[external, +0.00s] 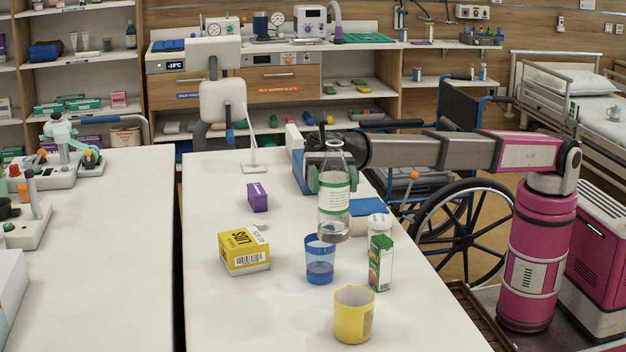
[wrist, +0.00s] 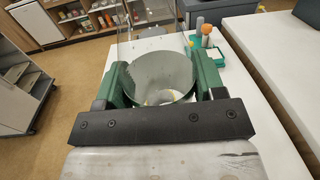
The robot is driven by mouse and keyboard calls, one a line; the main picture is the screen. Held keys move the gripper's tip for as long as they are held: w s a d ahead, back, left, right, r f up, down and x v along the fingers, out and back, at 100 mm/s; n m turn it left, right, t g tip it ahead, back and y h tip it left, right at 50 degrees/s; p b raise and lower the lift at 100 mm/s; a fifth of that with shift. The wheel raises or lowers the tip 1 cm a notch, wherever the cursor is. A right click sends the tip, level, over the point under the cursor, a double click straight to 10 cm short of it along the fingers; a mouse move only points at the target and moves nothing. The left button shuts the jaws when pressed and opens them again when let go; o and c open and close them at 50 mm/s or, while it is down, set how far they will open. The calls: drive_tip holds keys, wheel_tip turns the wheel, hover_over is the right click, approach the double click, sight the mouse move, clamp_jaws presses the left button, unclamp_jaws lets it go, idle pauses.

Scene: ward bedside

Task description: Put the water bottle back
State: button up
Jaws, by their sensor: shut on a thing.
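The water bottle (external: 334,212) is clear, with a white and green label and a narrow neck. It is upright between the fingers of my gripper (external: 332,182), which is shut on it around the upper body. In the wrist view the green fingers of my gripper (wrist: 158,88) sit on both sides of the clear bottle (wrist: 155,70). The bottle's base shows just behind the blue cup (external: 320,262); I cannot tell whether it touches the table (external: 215,310).
A yellow mug (external: 354,316), a green carton (external: 380,262), a yellow box (external: 244,250) and a purple box (external: 257,197) stand near the bottle. A white stand (external: 252,150) is farther back. The table's front left is clear. A wheelchair (external: 460,220) is beside the table.

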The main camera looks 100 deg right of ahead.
drive_tip(key=s+d+m+t+h, duration=0.1)
drive_tip(key=s+d+m+t, duration=0.2)
drive_tip(key=d, duration=0.8)
drive_tip(key=s+d+m+t, duration=0.1)
drive_tip(key=s+d+t, duration=0.1)
drive_tip(key=s+d, duration=0.65)
drive_tip(key=w+d+f, duration=0.5)
drive_tip(key=f, duration=0.3)
drive_tip(key=w+d+f, duration=0.5)
drive_tip(key=w+f, duration=0.1)
drive_tip(key=f, duration=0.2)
drive_tip(key=shift+w+f, duration=0.15)
drive_tip(key=shift+w, duration=0.05)
drive_tip(key=shift+d, duration=0.1)
drive_tip(key=o, duration=1.1)
drive_tip(key=shift+f, duration=0.1)
